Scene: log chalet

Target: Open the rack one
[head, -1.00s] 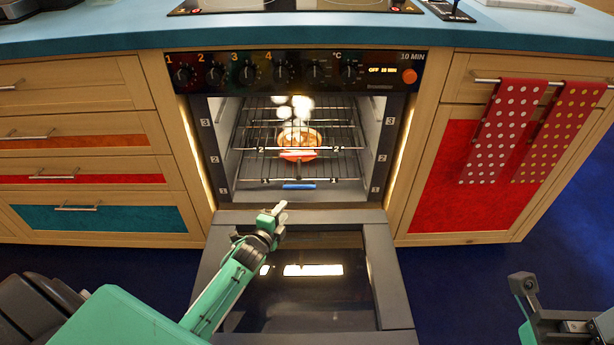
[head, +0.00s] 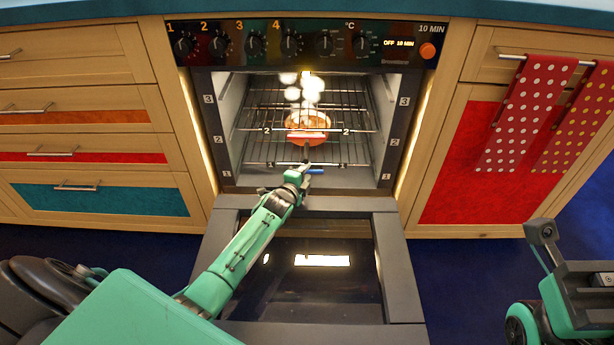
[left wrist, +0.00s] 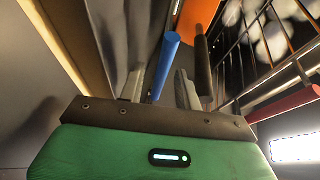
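The oven (head: 388,178) is open, its door (head: 395,270) folded down. Rack one (head: 262,163) is the lowest wire rack, level with the label 1, inside the oven. A blue handle (head: 315,171) shows at its front; it is a blue bar in the left wrist view (left wrist: 165,62). My left gripper (head: 304,166) is at this handle, above the lowered door. In the left wrist view its fingers (left wrist: 160,85) are apart, with the blue bar between them in the picture; I cannot tell if they touch it. Only parts of my right arm show at the right edge.
An orange dish (head: 307,120) sits on a higher rack (head: 255,120), with pale glowing puffs above it. Dotted red towels (head: 520,115) hang at the right cabinet. Drawers (head: 90,195) stand left of the oven. The lowered door lies under my left arm.

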